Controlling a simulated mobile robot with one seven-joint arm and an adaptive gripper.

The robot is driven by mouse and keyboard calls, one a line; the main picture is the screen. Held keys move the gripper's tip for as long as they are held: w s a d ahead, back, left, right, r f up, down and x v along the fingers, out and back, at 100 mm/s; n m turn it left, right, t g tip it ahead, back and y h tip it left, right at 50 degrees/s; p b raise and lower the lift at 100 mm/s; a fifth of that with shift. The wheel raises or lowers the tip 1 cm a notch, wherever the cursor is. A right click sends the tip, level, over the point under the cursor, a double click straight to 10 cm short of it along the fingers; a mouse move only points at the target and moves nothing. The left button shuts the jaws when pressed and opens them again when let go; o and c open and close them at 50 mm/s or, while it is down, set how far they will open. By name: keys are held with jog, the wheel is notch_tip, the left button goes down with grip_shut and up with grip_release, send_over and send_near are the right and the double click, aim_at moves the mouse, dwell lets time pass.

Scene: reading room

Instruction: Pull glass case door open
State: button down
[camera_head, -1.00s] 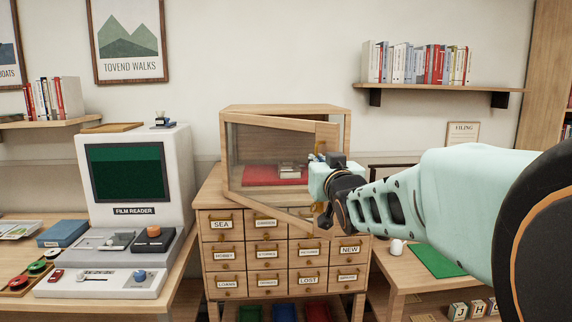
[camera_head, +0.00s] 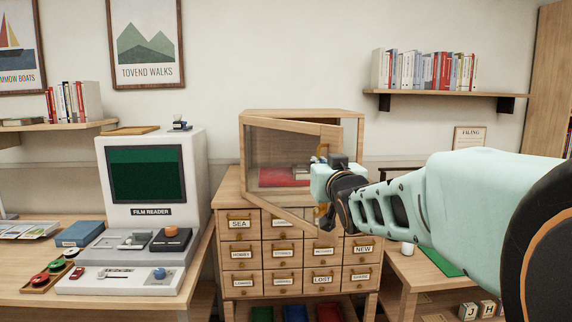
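The glass case (camera_head: 300,112) is a wooden box on top of a drawer cabinet. Its glass door (camera_head: 290,129) has a wooden frame, is hinged at the left and stands partly open, its right edge swung out toward me. A red thing (camera_head: 273,177) with a small grey item on it lies inside, partly covered by the door and my gripper. My gripper (camera_head: 326,170) is at the door's free right edge, by a brass-coloured handle (camera_head: 323,151). The fingers are mostly hidden, so I cannot tell whether they are closed on the handle.
The drawer cabinet (camera_head: 262,237) with labelled drawers stands under the case. A film reader (camera_head: 196,180) is on the desk to the left. A low table (camera_head: 411,268) with a white cup (camera_head: 407,249) and green mat (camera_head: 441,262) is at the right. A bookshelf (camera_head: 445,94) hangs above.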

jog(key=shift+a+r, duration=0.45)
jog(key=shift+a, duration=0.05)
jog(key=c, duration=2.2)
grip_release()
jog(key=shift+w+a+f, duration=0.25)
jog(key=shift+w, duration=0.15)
jog(key=shift+o, duration=0.4)
jog(key=shift+s+d+f, duration=0.1)
jog(key=shift+d+f, duration=0.05)
jog(key=shift+d, duration=0.2)
